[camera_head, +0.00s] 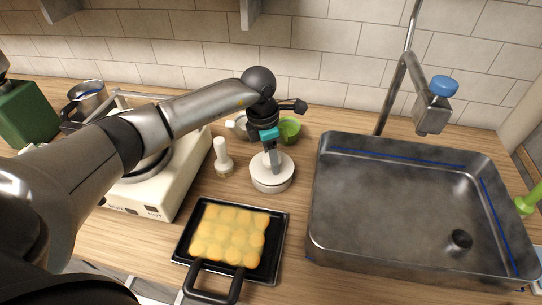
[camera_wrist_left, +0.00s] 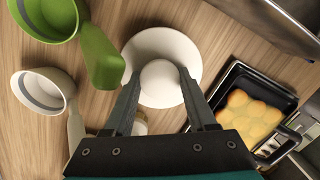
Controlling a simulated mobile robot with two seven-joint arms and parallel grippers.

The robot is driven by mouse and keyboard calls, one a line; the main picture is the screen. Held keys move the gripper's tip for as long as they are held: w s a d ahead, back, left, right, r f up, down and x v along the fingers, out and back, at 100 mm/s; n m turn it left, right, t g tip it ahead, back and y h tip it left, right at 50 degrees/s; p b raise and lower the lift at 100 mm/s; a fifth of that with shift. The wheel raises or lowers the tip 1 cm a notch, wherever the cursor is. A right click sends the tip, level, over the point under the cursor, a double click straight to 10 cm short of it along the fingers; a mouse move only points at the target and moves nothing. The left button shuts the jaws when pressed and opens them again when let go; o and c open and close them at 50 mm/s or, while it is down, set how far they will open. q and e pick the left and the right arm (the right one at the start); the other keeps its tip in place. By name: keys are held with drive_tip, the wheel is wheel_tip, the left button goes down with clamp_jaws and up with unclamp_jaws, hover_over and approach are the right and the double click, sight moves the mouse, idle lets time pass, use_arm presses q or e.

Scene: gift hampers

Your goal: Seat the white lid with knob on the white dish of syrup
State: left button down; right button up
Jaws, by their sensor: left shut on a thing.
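The white lid with its round knob (camera_wrist_left: 160,80) fills the centre of the left wrist view, with its pale disc (camera_wrist_left: 165,42) spreading around the knob. In the head view the lid (camera_head: 272,165) is over the white dish (camera_head: 271,186), on the counter left of the sink. The lid looks level and close to the dish; I cannot tell whether it is fully seated. My left gripper (camera_head: 271,152) points down from above, its fingers on both sides of the knob and shut on it. The dish's inside and any syrup are hidden under the lid. My right gripper is not in view.
A green cup (camera_head: 289,130) and a white cup (camera_wrist_left: 42,90) stand behind the dish. A white-topped bottle (camera_head: 222,158) is to its left. A black tray of yellow buns (camera_head: 279,240) lies in front. A metal sink (camera_head: 390,190) is right, a cream stove (camera_head: 180,190) left.

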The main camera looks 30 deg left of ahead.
use_arm(q)
drive_tip(key=shift+f+b, duration=0.65)
idle(2.0)
unclamp_jaws()
idle(0.5)
idle(0.9)
drive_tip(key=shift+s+a+r+p, duration=0.15)
drive_tip(key=shift+r+p, duration=1)
drive_tip(key=shift+r, duration=0.35)
drive_tip(key=shift+s+a+r+p, duration=0.1)
drive_tip(key=shift+r+p, duration=1.05)
drive_tip(key=shift+r, duration=0.35)
drive_tip(key=shift+s+a+r+p, duration=0.15)
drive_tip(key=shift+r+p, duration=1)
drive_tip(key=shift+r, duration=0.35)
drive_tip(key=shift+r, duration=0.1)
wheel_tip(320, 180, up, 15)
drive_tip(key=s+a+b, duration=0.1)
drive_tip(key=shift+s+a, duration=0.15)
